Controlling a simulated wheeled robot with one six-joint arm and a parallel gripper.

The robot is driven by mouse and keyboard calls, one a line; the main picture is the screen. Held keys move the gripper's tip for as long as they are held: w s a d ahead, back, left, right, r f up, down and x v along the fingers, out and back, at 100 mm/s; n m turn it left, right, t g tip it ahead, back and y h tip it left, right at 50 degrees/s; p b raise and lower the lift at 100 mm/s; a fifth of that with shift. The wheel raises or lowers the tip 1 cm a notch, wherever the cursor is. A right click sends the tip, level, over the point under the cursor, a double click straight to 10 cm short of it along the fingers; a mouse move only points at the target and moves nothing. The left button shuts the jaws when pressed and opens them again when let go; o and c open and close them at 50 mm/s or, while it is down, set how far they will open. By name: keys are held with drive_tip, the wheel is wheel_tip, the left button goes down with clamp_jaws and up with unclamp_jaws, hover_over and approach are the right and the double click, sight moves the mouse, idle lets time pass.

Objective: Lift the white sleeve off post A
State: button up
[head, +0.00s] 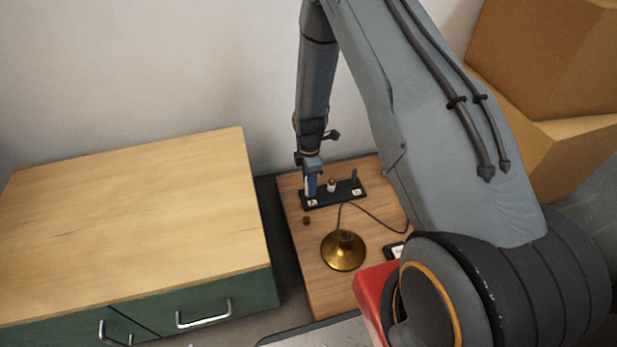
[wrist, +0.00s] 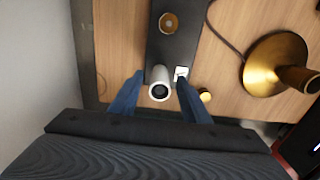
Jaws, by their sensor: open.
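In the wrist view the white sleeve (wrist: 160,72) is a short tube with a dark open end, seen almost end-on. It stands on the black board (wrist: 183,40) beside a white label. My gripper (wrist: 160,84) is open, with one blue finger on each side of the sleeve and a small gap at both. In the head view my gripper (head: 311,187) is low over the board's left end, by the label A (head: 312,203). It mostly hides the sleeve there. Post A itself is hidden inside or behind the sleeve.
A white, brass-topped piece (head: 332,185) stands mid-board, and a dark post (head: 354,176) near label B (head: 357,191). A brass lamp base (head: 343,251) with a cord and a small brass knob (head: 306,220) lie in front. A wooden-topped cabinet (head: 130,220) stands left.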

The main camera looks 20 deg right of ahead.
drive_tip(key=shift+f+b, duration=0.4)
drive_tip(key=shift+f, duration=0.9)
clamp_jaws()
drive_tip(key=shift+r, duration=0.15)
drive_tip(key=shift+r+p, duration=3.7)
drive_tip(key=shift+r, duration=1.25)
